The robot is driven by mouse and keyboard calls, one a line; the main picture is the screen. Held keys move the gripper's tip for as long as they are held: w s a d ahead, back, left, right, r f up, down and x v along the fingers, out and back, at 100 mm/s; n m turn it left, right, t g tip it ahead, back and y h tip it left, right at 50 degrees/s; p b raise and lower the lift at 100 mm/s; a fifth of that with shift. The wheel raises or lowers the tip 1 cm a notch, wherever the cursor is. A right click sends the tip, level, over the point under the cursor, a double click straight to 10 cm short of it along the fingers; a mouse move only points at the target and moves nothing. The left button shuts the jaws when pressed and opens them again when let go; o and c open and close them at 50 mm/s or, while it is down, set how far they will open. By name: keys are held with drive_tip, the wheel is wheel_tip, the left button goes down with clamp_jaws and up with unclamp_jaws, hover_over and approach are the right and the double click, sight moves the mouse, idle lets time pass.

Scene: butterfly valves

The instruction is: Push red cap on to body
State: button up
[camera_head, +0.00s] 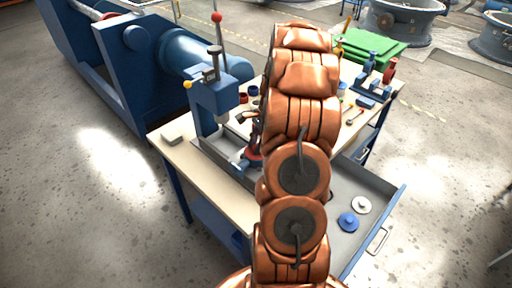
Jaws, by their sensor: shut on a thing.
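My gripper (252,144) is mostly hidden behind my own copper-coloured arm. Only a dark sliver of it shows at the arm's left edge, low over the workbench and right beside the blue press. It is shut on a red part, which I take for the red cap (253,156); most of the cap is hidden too. A little blue shows just below and left of the red, over the press's base. Whether this is the body, and whether the cap touches it, I cannot tell.
The blue press (214,97) with a red-knobbed lever stands close to my arm's left. The workbench (180,150) holds small red and blue parts behind. An open drawer (375,190) juts out right, with a white and a blue disc inside. A green crate (370,48) stands beyond.

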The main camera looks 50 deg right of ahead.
drive_tip(key=shift+r, duration=0.1)
idle(0.3)
drive_tip(key=o, duration=1.1)
drive_tip(key=shift+r, duration=0.15)
drive_tip(key=shift+r+p, duration=0.85)
drive_tip(key=shift+r, duration=2.45)
